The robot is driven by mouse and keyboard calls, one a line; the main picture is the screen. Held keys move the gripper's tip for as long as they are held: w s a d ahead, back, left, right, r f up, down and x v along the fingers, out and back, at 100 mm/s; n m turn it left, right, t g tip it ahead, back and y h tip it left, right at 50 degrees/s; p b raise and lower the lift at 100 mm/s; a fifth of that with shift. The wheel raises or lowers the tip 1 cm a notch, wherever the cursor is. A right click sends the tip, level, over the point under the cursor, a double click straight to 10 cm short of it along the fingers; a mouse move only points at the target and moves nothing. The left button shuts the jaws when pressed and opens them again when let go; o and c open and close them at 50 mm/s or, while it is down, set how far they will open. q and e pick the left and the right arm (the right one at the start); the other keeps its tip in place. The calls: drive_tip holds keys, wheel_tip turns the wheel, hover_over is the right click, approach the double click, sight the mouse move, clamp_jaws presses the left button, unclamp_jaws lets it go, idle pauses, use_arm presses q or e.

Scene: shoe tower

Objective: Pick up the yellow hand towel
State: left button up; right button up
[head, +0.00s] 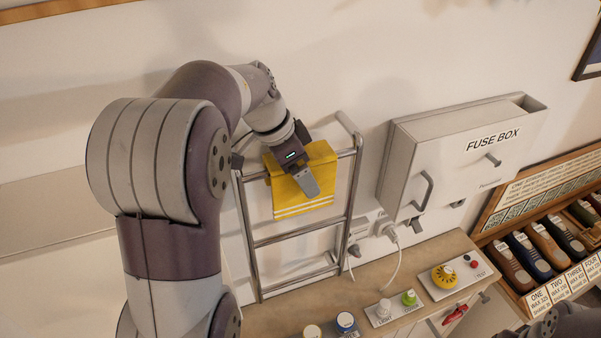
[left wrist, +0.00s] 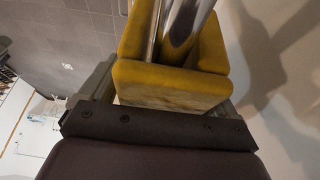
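The yellow hand towel (head: 300,181) with white stripes near its lower edge hangs over an upper rung of a metal ladder rack on the wall. My left gripper (head: 308,184) is at the towel, with one finger lying across its front; the other finger is hidden there. In the left wrist view the towel (left wrist: 170,84) fills the space between the two wide-apart fingers of my left gripper (left wrist: 165,92). Whether both fingers press on the cloth cannot be seen. My right gripper is not in view.
The ladder rack (head: 248,232) stands behind a wooden counter (head: 290,316) with knobs and buttons. A grey fuse box (head: 412,160) is on the wall to the right. A rack of labelled shoes (head: 508,262) is at far right. Plugs and a white cable are below the fuse box.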

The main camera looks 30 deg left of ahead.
use_arm(q)
drive_tip(key=c, duration=0.9)
